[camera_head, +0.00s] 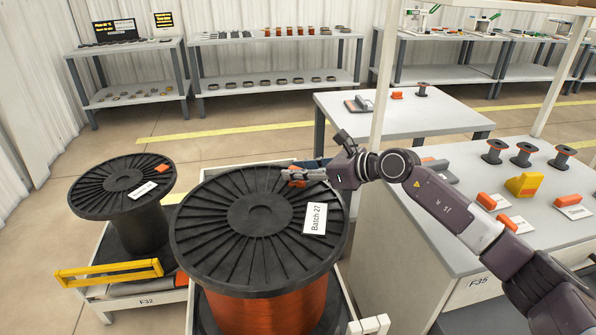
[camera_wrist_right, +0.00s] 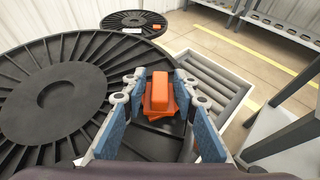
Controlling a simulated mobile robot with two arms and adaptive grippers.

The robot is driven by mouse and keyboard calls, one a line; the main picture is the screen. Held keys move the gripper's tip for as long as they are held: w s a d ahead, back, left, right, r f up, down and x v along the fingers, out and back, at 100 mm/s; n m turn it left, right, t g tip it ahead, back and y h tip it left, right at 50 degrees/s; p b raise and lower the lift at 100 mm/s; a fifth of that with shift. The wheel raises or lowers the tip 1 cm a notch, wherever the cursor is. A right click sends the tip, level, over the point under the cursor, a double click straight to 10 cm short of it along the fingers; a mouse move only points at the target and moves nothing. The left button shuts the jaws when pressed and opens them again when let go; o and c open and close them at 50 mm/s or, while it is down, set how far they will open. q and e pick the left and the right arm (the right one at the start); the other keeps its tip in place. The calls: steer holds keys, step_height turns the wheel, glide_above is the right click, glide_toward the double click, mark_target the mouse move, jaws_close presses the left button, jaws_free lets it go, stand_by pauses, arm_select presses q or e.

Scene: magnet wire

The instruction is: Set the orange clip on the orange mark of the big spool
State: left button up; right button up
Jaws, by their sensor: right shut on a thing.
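The big black-flanged spool (camera_head: 225,245) wound with copper-orange wire stands in front of me, with a white "Batch 27" label (camera_head: 315,219) on top. My right gripper (camera_head: 292,177) is at the far right rim of its flange. It is shut on the orange clip (camera_wrist_right: 160,91), which sits between the blue finger pads in the wrist view. A flat orange patch (camera_wrist_right: 173,103), apparently the orange mark, shows under the clip, turned relative to it and partly hidden. I cannot tell whether the clip touches the flange. My left gripper is not in view.
A smaller black spool (camera_head: 107,188) with an orange piece (camera_head: 161,168) on top stands at left, behind a yellow bar (camera_head: 110,272). At right, a table (camera_head: 385,245) holds small spools and orange and yellow items. Shelves line the back wall.

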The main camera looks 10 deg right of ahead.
steer(key=o, duration=1.2)
steer(key=shift+f, duration=0.1)
steer(key=shift+c, duration=0.2)
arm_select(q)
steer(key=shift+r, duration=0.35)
arm_select(e)
steer(key=shift+s+d+r, duration=0.15)
steer(key=shift+d+r, duration=0.05)
steer(key=shift+r, duration=0.1)
steer(key=v, duration=1)
steer(key=shift+s+d, duration=0.15)
steer(key=shift+s, duration=0.1)
steer(key=shift+s+d+r, duration=0.15)
steer(key=shift+s+d, duration=0.1)
steer(key=shift+s, duration=0.05)
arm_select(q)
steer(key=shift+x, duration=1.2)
